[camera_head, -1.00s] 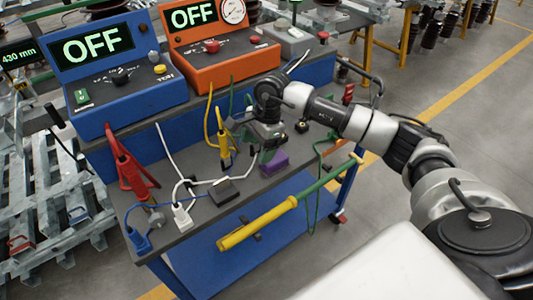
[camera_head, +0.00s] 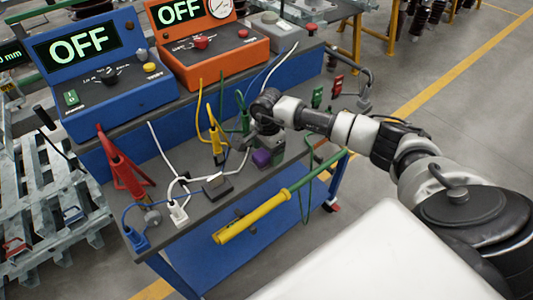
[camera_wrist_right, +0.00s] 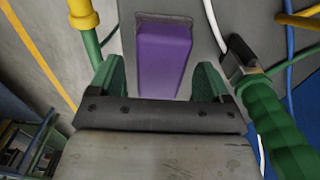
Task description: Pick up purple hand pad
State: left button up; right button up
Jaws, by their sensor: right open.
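The purple hand pad (camera_head: 262,158) lies on the grey top of the blue cart (camera_head: 203,218), near its front right side. In the right wrist view the pad (camera_wrist_right: 163,55) is a purple block on a grey surface, between my two green fingers. My right gripper (camera_head: 269,147) is at the pad and hides part of it in the head view. The right gripper (camera_wrist_right: 158,80) is open, with a gap visible on each side of the pad. Contact below the palm edge is hidden. My left gripper is not in view.
A yellow and green rod (camera_head: 252,217) lies along the cart's front edge. A black block (camera_head: 217,186), white and blue plugs, red clamps (camera_head: 124,170) and loose cables crowd the left. Blue (camera_head: 110,85) and orange (camera_head: 205,50) OFF consoles stand behind.

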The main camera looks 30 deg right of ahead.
jog(key=shift+f, duration=0.5)
jog(key=shift+c, duration=0.2)
jog(key=c, duration=1)
jog(key=shift+r, duration=0.1)
jog(key=shift+r, duration=0.4)
jog(key=r, duration=0.2)
jog(key=s+r+b, duration=0.1)
jog(key=shift+d+r, duration=0.15)
jog(key=shift+r, duration=0.2)
jog(key=s+r, duration=0.2)
jog(key=s, duration=0.1)
jog(key=s+d+r+b, duration=0.1)
jog(key=s+r, duration=0.1)
jog(key=s, duration=0.2)
jog(key=s+r+b, duration=0.1)
jog(key=s+r, duration=0.1)
jog(key=s, duration=0.1)
jog(key=shift+s+d+r, duration=0.25)
jog(key=shift+s, duration=0.05)
